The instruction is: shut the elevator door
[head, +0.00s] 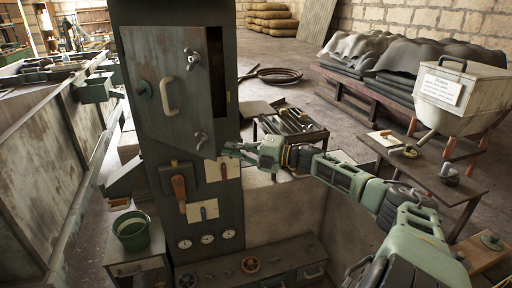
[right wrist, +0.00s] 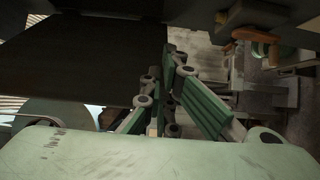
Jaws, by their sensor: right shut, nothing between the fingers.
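The elevator door (head: 147,65) is a worn grey-green metal panel on the front of a tall dark column. It stands ajar, with a dark gap along its right side. It carries a pale pull handle (head: 168,97) and two latch knobs, one near the top right and one near the bottom. My right gripper (head: 226,151) is shut and empty beside the door's lower right corner; I cannot tell whether it touches. In the right wrist view its green fingers (right wrist: 168,62) are together beside a large dark panel. My left gripper is not in view.
Below the door are a lever with an orange-brown handle (head: 179,188), small plates and several gauges. A green bucket (head: 132,232) stands at lower left. A tool tray (head: 290,122) and a low table (head: 425,169) stand to the right. Open floor lies behind.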

